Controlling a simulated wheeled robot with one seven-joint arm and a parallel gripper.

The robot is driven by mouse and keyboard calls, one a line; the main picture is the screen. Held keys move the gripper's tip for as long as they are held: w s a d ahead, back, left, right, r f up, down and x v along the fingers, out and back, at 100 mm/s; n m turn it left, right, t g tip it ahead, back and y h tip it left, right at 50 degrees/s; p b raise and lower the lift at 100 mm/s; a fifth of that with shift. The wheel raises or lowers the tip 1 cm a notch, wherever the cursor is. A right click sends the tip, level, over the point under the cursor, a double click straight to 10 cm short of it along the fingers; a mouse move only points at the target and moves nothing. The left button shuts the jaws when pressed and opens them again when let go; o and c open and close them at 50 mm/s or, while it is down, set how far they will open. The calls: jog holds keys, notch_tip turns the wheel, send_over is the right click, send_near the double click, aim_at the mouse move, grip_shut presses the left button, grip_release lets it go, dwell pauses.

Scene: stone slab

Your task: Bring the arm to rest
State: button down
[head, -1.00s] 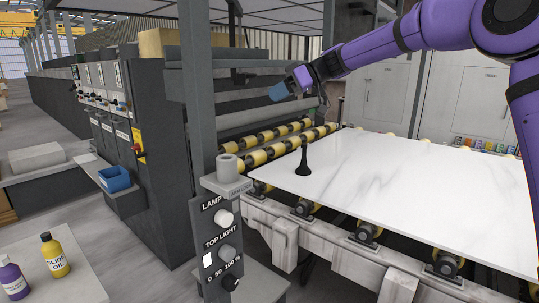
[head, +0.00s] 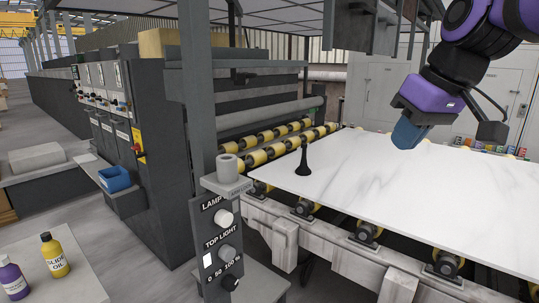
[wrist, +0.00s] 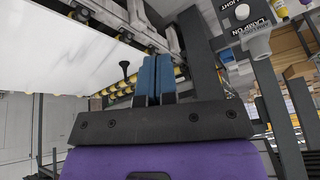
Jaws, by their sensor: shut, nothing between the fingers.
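My gripper (head: 408,134) is above the white stone slab (head: 400,195) in the head view, at the right, its blue fingers pointing down and to the left. In the wrist view the two blue fingers of my gripper (wrist: 155,75) are side by side and shut, with nothing between them. The fingers are clear of the slab surface.
A black pawn-shaped object (head: 303,160) stands upright on the slab's left part. The slab lies on a roller conveyor (head: 280,133). A lamp control post (head: 222,235) stands in front. Bottles (head: 54,256) stand on a table at lower left.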

jog(key=s+d+f+m+h, duration=0.1)
jog(key=s+d+f+m, duration=0.1)
jog(key=s, duration=0.4)
jog(key=s+d+f+m+t+h, duration=0.1)
jog(key=s+d+f+m, duration=0.1)
jog(key=s+d+f, duration=0.3)
jog(key=shift+s+d+m+h, duration=0.35)
jog(key=shift+s+d, duration=0.35)
jog(key=shift+s, duration=0.4)
